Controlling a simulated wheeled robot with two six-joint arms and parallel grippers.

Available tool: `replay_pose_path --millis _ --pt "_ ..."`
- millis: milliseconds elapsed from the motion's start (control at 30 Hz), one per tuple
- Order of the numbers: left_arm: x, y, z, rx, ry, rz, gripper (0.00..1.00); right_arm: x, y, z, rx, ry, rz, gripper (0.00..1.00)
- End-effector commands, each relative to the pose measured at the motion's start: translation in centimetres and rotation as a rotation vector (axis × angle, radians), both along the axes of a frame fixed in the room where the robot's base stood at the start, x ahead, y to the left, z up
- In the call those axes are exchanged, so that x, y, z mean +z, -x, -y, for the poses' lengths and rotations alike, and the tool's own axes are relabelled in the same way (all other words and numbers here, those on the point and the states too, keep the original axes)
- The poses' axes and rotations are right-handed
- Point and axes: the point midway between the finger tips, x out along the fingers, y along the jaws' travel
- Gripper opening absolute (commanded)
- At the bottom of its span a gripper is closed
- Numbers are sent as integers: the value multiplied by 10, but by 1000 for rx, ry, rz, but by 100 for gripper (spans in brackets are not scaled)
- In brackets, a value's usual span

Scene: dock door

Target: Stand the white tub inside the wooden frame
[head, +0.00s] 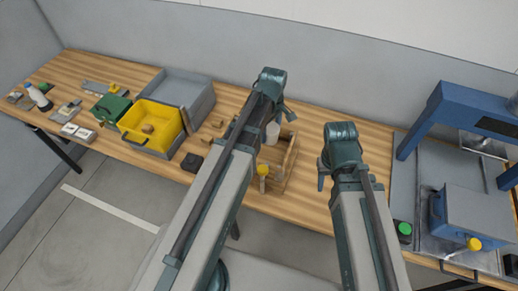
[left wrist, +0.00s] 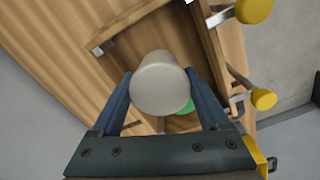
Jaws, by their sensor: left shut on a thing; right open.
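The white tub (left wrist: 160,84) is between the two fingers of my left gripper, seen nearly end-on in the left wrist view. In the head view, the tub (head: 272,132) shows beside my left gripper (head: 279,113), partly hidden by my left arm. The wooden frame (head: 290,160) lies on the bench beneath, with its left part hidden by my arm. The frame's wooden bars (left wrist: 207,45) also show around the tub in the left wrist view. I cannot tell whether the tub touches the bench. My right gripper (head: 322,176) is open and empty, right of the frame.
Yellow knobs (left wrist: 263,99) on metal stems stick out by the frame. A green thing (left wrist: 187,107) shows behind the tub. A yellow bin (head: 152,118) and a grey box (head: 185,92) stand left. A blue machine (head: 470,105) stands right. Bench between frame and machine looks clear.

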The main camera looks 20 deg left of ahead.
Motion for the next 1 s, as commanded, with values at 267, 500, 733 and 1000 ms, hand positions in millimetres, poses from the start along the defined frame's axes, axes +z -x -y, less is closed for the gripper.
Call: replay_pose_path --millis 267,500,733,1000 --pt "-6 0 0 0 0 0 5 -6 0 0 0 0 0 45" --pt "-35 0 0 0 0 0 5 -35 0 0 -1 0 0 45" --pt "-66 0 0 0 0 0 5 -66 0 0 -1 0 0 45" --pt "-69 0 0 0 0 0 5 -69 0 0 -1 0 0 45"
